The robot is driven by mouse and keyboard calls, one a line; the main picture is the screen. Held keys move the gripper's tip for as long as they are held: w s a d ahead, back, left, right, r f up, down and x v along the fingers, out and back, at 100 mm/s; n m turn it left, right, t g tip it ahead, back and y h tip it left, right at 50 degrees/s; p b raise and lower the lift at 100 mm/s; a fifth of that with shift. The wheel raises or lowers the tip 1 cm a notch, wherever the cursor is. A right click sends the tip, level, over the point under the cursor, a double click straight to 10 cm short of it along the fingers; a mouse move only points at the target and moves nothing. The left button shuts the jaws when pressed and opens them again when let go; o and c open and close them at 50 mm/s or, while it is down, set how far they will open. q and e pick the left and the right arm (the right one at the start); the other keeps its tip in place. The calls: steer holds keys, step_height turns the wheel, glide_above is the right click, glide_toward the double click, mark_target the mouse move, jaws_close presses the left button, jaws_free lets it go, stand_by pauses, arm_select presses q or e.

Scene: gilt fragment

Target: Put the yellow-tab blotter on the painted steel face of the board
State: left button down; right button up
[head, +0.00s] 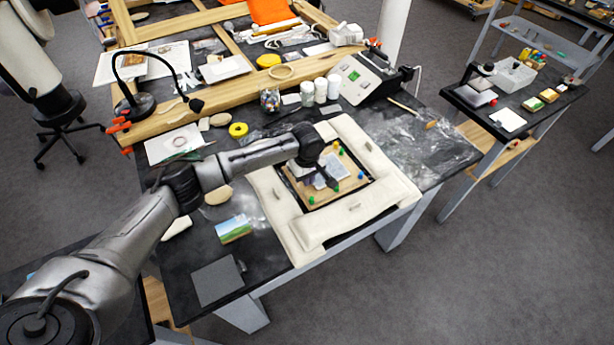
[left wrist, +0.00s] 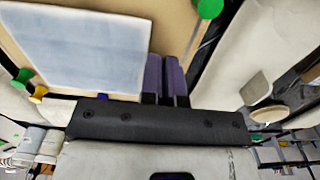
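My left gripper (head: 322,184) is over the wooden panel (head: 350,185) inside the padded frame. In the left wrist view its two purple fingers (left wrist: 166,76) are together, with nothing visible between them. A pale blue-grey sheet (head: 333,174) lies on the panel under the gripper; it also shows in the left wrist view (left wrist: 85,45), beside the fingers. I cannot make out a yellow tab on it, so I cannot tell if it is the blotter. A tilted board (head: 366,78) with a pale face and a green patch stands behind the frame. My right gripper is out of view.
The cream padded frame (head: 385,190) surrounds the panel, and several coloured pins stand around the sheet. White jars (head: 320,90), a yellow tape ring (head: 238,129) and a desk lamp (head: 135,105) are farther back. A grey square (head: 217,282) lies at the front left.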

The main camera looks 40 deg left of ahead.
arm_select(q)
steer(key=shift+f, duration=0.25)
stand_by(0.3)
steer(key=c, duration=1.8)
jaws_free()
steer(key=o, duration=0.5)
steer(key=shift+o, duration=0.2)
